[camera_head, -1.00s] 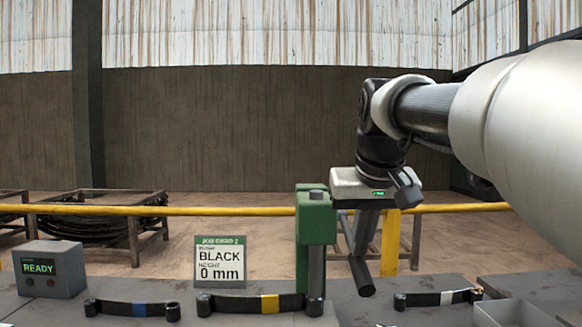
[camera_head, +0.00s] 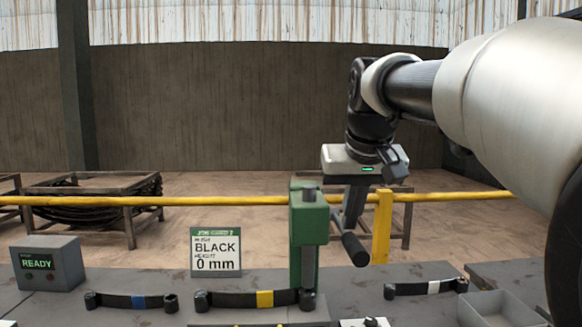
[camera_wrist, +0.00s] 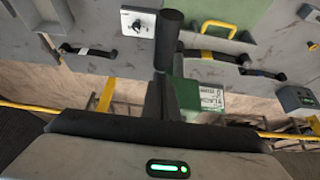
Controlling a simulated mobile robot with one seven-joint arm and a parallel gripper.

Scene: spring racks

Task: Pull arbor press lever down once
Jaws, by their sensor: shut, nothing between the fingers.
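The green arbor press (camera_head: 309,225) stands upright on the bench near the middle of the head view. Its dark lever, ending in a black cylindrical handle (camera_head: 355,249), is to the right of the press. My gripper (camera_head: 353,200) hangs from the arm directly above the handle, its pale body with a green light showing; the fingers are hard to tell from the dark lever. It is shut and empty. In the wrist view the black handle (camera_wrist: 171,35) sticks out past the gripper body, with the green press (camera_wrist: 190,97) beside it. I cannot tell whether the gripper touches the lever.
A leaf spring with a yellow band (camera_head: 235,299) lies left of the press, one with blue (camera_head: 115,300) farther left, one with white (camera_head: 408,290) to the right. A READY box (camera_head: 62,265), job card (camera_head: 202,262) and grey tray (camera_head: 480,312) stand on the bench. A yellow rail (camera_head: 100,201) runs behind.

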